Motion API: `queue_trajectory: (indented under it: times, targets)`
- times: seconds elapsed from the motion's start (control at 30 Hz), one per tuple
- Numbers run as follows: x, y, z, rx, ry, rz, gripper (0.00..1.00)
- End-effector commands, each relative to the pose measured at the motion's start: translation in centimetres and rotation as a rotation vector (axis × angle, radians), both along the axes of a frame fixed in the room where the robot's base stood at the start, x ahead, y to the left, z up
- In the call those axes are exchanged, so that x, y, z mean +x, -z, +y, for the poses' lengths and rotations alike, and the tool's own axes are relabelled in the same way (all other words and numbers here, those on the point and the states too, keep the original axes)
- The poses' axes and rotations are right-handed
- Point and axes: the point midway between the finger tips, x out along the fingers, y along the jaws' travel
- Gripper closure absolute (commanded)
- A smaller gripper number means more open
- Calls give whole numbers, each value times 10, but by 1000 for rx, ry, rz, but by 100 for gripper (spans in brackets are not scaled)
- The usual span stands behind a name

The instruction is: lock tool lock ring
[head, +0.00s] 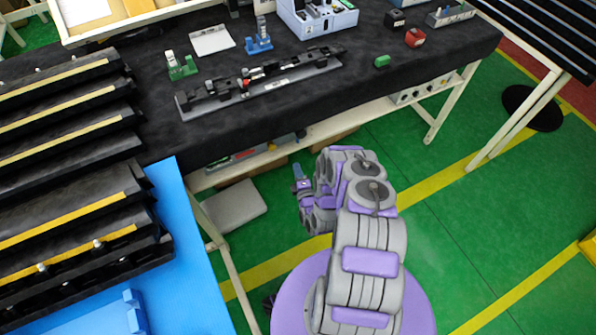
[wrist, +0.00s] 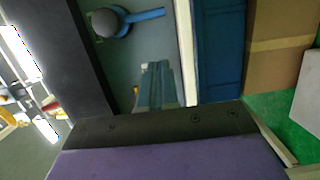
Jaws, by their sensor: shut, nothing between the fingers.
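A long dark fixture (head: 262,82) with black clamps and a small red part (head: 254,73) lies along the near side of the black-covered table. I cannot pick out a lock ring for sure on it. My gripper (head: 300,172) is in front of the table and below its top, clear of the fixture. Its narrow fingers (wrist: 155,72) point away in the wrist view, shut with nothing between them. A dark round thing with a blue handle (wrist: 108,22) shows beyond the fingers; I cannot tell what it is.
On the table (head: 440,50) stand a green holder (head: 181,67), a blue holder (head: 259,39), a white tray (head: 211,40), a grey-blue box (head: 318,18), a green block (head: 382,61) and a red block (head: 415,37). Black racks (head: 70,200) stand left.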

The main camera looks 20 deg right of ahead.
Motion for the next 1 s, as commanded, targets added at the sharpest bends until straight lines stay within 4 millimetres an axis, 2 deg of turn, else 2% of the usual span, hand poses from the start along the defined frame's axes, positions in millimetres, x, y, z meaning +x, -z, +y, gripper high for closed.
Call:
queue_trajectory:
  times: [0.1, 0.37, 0.67, 0.8, 1.0]
  targets:
    - [6, -2, 0, -4, -3, -3, 100]
    - [36, -3, -7, -4, 1, -11, 100]
    - [77, -2, -13, -2, 1, -7, 100]
    - [89, -1, -32, -3, 4, -6, 100]
    - [98, 0, -43, -2, 1, -2, 100]
